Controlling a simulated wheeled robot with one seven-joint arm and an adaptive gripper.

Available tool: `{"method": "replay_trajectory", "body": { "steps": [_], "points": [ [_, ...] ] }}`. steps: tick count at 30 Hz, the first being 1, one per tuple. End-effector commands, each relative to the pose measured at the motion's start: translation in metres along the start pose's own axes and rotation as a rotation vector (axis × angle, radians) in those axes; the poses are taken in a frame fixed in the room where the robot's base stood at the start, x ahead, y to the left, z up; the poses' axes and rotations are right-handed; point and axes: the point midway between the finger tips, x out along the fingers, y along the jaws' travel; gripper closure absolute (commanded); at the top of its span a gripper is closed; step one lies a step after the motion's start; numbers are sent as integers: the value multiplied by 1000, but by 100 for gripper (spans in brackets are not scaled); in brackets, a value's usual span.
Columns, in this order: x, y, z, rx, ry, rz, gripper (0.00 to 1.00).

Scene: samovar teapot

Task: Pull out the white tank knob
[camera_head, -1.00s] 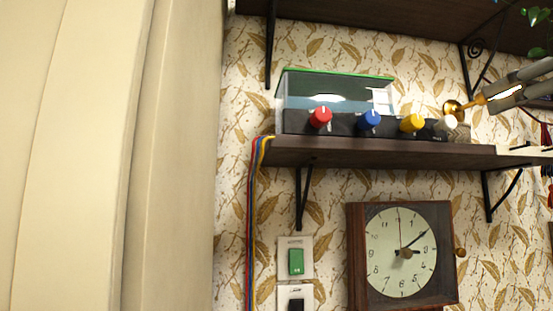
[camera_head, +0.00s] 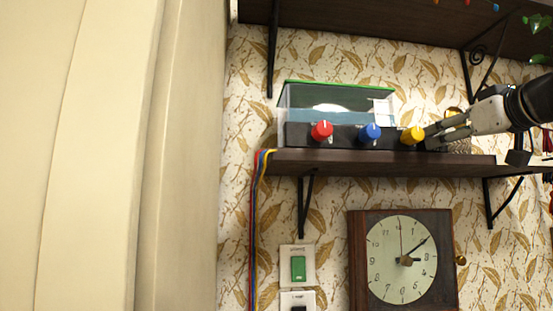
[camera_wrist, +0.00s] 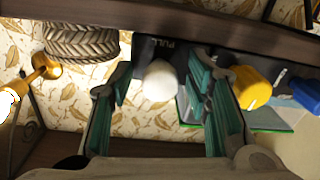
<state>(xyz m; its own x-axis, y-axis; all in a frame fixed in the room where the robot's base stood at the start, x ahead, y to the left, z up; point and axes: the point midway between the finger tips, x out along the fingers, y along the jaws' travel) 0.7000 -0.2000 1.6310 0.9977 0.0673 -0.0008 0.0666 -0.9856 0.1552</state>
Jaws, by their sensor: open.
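The white tank knob (camera_wrist: 160,81) sticks out of a black panel (camera_wrist: 182,52) marked "PULL" in the wrist view. My gripper (camera_wrist: 161,72) is open, with one green-padded finger on each side of the knob. Gaps show between the knob and both fingers, and nothing is held. In the head view my gripper (camera_head: 432,138) is at the right end of the tank's black front, close to the yellow knob (camera_head: 412,135). It hides the white knob there. The clear tank (camera_head: 345,103) with a green top edge stands on the shelf (camera_head: 370,161).
The yellow knob (camera_wrist: 250,88) lies just right of my right finger in the wrist view, with the blue knob (camera_wrist: 306,94) beyond. A woven object (camera_wrist: 80,42) and a brass fitting (camera_wrist: 42,70) are at left. An upper shelf (camera_head: 380,25) overhangs the tank. A clock (camera_head: 358,262) hangs below.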

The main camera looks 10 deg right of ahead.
Motion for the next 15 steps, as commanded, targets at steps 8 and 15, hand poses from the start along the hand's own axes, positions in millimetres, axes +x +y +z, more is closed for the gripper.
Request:
{"method": "replay_trajectory", "body": {
  "steps": [8, 15],
  "points": [
    [1, 0, 0, 0, 0, 0, 58],
    [1, 0, 0, 0, 0, 0, 100]
  ]
}}
